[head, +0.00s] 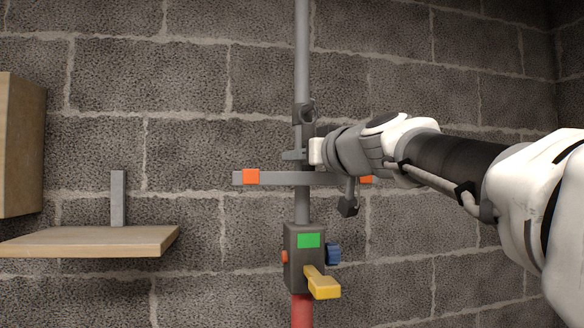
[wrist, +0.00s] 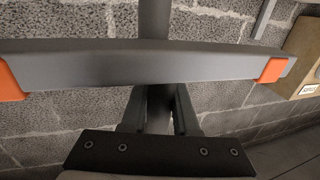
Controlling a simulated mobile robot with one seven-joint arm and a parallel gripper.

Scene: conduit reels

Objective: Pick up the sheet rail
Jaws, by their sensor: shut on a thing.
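The sheet rail, a long grey bar with an orange block near each end, lies level across the upright grey pole in the head view (head: 278,178). It also crosses the upper wrist view (wrist: 150,67). My gripper (head: 294,155) reaches in from the right, just above the bar. In the wrist view my gripper (wrist: 158,115) has its fingers closed around a dark upright piece that meets the bar and looks like part of the rail. The pole lies directly behind, so the exact contact is hard to see. My wrist hides part of the rail's right side.
The grey pole (head: 302,45) carries a dark box (head: 293,262) with a green patch, blue knob and yellow lever (head: 322,284) below the rail. A wooden shelf (head: 90,241) with a grey upright piece (head: 118,198) stands left. A block wall is behind.

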